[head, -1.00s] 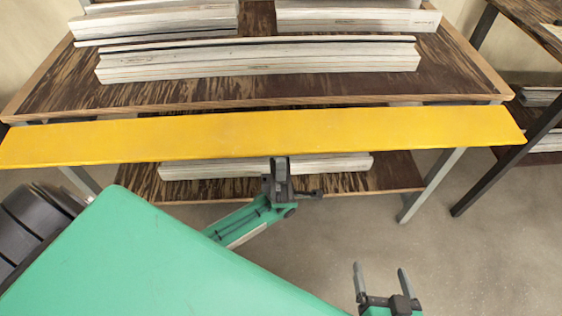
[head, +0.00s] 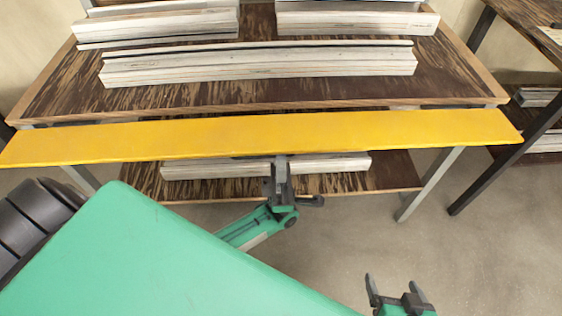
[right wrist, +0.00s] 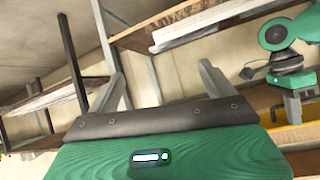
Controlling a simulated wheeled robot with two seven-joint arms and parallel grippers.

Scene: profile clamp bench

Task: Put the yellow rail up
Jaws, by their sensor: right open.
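The long yellow rail (head: 400,130) stretches across the head view in front of the bench, nearly level. My left gripper (head: 279,164) is at the rail's near edge, close to its middle, and appears shut on it. In the right wrist view a small strip of the rail (right wrist: 305,134) shows at the right, below my left arm's gripper (right wrist: 292,108). My right gripper (head: 393,282) is low at the right of the head view, away from the rail, open and empty. Its spread fingers (right wrist: 160,72) also show in the right wrist view.
A dark wooden bench (head: 455,85) stands behind the rail, with several pale profile blocks (head: 260,66) on top. A lower shelf (head: 395,175) carries another pale block (head: 200,170). A second bench (head: 510,70) stands at the right. The floor at right is clear.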

